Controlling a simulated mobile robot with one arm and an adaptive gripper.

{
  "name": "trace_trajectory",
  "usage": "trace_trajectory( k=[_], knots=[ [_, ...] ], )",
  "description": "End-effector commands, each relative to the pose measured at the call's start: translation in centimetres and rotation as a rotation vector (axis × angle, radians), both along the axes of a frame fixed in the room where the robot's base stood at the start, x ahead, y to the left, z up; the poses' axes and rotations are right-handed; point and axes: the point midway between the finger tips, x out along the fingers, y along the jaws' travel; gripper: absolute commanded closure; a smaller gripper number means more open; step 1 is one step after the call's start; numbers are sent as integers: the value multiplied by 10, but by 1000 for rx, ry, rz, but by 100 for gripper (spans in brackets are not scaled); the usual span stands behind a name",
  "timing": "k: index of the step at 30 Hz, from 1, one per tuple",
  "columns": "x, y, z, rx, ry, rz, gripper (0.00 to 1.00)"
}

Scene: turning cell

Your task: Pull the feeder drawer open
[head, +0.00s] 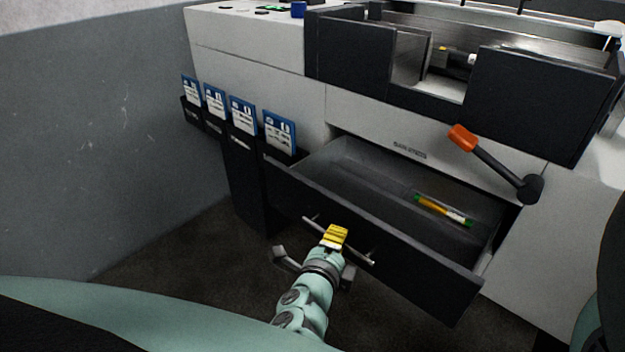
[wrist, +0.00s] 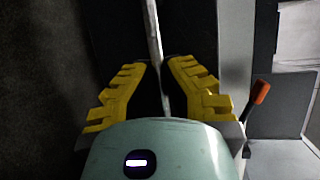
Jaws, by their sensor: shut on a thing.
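The feeder drawer (head: 400,262) is dark grey and stands pulled out from the front of the white machine. Its inside shows, with a yellow and green stick-like item (head: 443,210) lying on its floor. A thin metal bar handle (head: 363,257) runs across the drawer front. My gripper (head: 334,237), with yellow fingers, is at the middle of the handle and shut on it. In the wrist view the handle (wrist: 152,30) runs between the two yellow fingers (wrist: 163,82). The part of the handle between the fingertips is hidden in the head view.
An orange-tipped lever (head: 495,165) sticks out above the drawer's right side. Several blue-and-white cards (head: 243,115) stand in dark holders left of the drawer. A grey wall (head: 85,140) is at left. Dark floor (head: 190,262) is clear left of my arm.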

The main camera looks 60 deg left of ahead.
Motion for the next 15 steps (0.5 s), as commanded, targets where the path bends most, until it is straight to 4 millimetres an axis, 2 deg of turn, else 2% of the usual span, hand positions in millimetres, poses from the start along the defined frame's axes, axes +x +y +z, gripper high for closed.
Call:
trace_trajectory(
  k=[1,4,15],
  knots=[
    [-8,0,-1,-3,3,11,100],
    [-13,-1,-1,-1,2,8,100],
    [-16,-2,-1,-1,4,8,100]
  ],
)
